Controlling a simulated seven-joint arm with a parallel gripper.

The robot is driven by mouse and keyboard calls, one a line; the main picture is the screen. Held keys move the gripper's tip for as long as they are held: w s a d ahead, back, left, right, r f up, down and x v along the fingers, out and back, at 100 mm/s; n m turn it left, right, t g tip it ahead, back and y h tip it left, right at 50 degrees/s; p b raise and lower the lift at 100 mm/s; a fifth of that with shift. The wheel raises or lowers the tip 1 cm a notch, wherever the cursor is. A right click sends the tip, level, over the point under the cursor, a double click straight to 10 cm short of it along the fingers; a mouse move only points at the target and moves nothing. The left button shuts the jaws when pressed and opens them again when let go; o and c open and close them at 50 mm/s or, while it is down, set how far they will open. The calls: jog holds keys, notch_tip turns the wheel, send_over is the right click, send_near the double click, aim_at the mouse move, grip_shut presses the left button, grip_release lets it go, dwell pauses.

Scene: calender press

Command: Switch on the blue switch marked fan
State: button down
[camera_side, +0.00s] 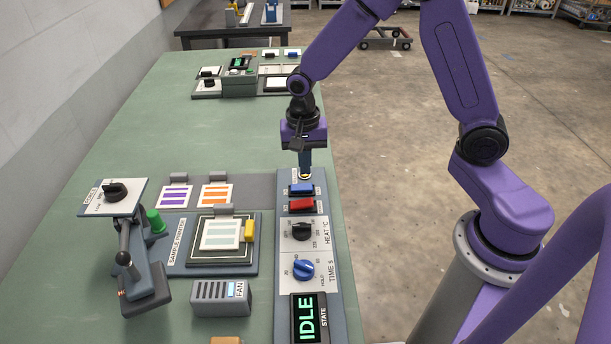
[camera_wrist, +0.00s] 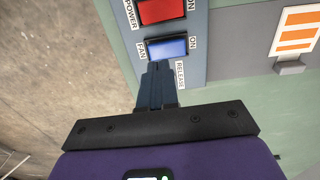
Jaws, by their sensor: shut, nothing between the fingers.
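The blue fan switch (camera_wrist: 167,47) is a rocker on the grey control strip, with FAN lettered at its left and ON at its right in the wrist view. In the side view the blue switch (camera_side: 301,188) lies at the far end of the strip, just beyond the red switch. I cannot tell which way the rocker is tipped. My gripper (camera_wrist: 157,66) is shut and empty, pointing down. Its fingertips are close beside the blue switch, on the side away from the red one; contact is unclear. In the side view my gripper (camera_side: 305,170) is at the strip's far end.
The red power switch (camera_wrist: 161,11) is next to the blue one. A black heat knob (camera_side: 302,231), a blue time knob (camera_side: 303,268) and a display reading IDLE (camera_side: 309,319) follow along the strip. The sample printer (camera_side: 246,267) and fan box (camera_side: 221,297) stand to its left.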

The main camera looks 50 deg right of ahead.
aim_at(300, 187)
jog(key=shift+f, duration=2.1)
jog(key=shift+s, duration=0.1)
jog(key=shift+s+d+f, duration=0.3)
jog(key=shift+f, duration=0.25)
jog(key=shift+w+a+r, duration=0.2)
jog(key=shift+w+a, duration=0.4)
jog(key=shift+a, duration=0.25)
jog(key=shift+w+r, duration=0.1)
jog(key=shift+r, duration=0.2)
notch_tip(300, 187, up, 14)
jog(key=shift+d, duration=0.4)
